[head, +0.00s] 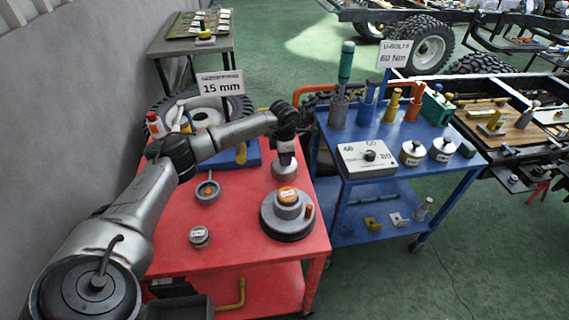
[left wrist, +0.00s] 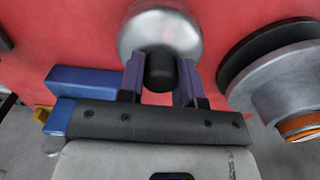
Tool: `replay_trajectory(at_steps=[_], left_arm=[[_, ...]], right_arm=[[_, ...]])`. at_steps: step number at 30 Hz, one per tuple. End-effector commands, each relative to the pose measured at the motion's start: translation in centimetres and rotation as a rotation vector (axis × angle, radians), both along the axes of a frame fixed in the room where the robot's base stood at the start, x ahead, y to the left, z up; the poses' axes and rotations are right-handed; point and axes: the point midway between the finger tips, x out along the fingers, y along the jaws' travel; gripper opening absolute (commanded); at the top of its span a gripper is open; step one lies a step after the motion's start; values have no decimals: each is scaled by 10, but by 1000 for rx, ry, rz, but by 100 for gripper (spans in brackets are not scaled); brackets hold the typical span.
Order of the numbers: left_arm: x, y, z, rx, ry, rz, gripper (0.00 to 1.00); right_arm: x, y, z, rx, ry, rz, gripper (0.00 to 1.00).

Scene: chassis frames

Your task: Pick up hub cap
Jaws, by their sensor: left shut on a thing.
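The hub cap (head: 284,172) is a silver, rounded piece at the right back part of the red cart top. In the left wrist view the hub cap (left wrist: 160,28) has a black knob on it. My left gripper (head: 286,155) comes down on it from above, and its two fingers (left wrist: 160,75) are shut on the black knob. I cannot tell whether the hub cap rests on the cart or is just clear of it. My right gripper is not in view.
A stacked round grey part with an orange cap (head: 288,212) stands in front on the red cart (head: 240,255). A small ring (head: 207,191) and a small round pot (head: 200,236) are to the left. The blue cart (head: 360,200) stands right, holding tools.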

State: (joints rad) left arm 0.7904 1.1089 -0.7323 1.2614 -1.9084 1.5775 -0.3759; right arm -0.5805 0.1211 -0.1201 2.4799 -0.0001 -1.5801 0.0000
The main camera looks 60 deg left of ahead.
Motion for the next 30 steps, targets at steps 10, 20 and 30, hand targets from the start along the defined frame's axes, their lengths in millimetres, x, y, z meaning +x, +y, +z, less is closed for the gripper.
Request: replay_trajectory(at_steps=[10, 20, 30], left_arm=[[0, 0, 1, 0, -1, 0, 4], [1, 0, 27, 1, -4, 0, 4], [19, -51, 76, -2, -4, -5, 4]], right_arm=[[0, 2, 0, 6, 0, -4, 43], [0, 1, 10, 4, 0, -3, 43], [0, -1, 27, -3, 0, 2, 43]])
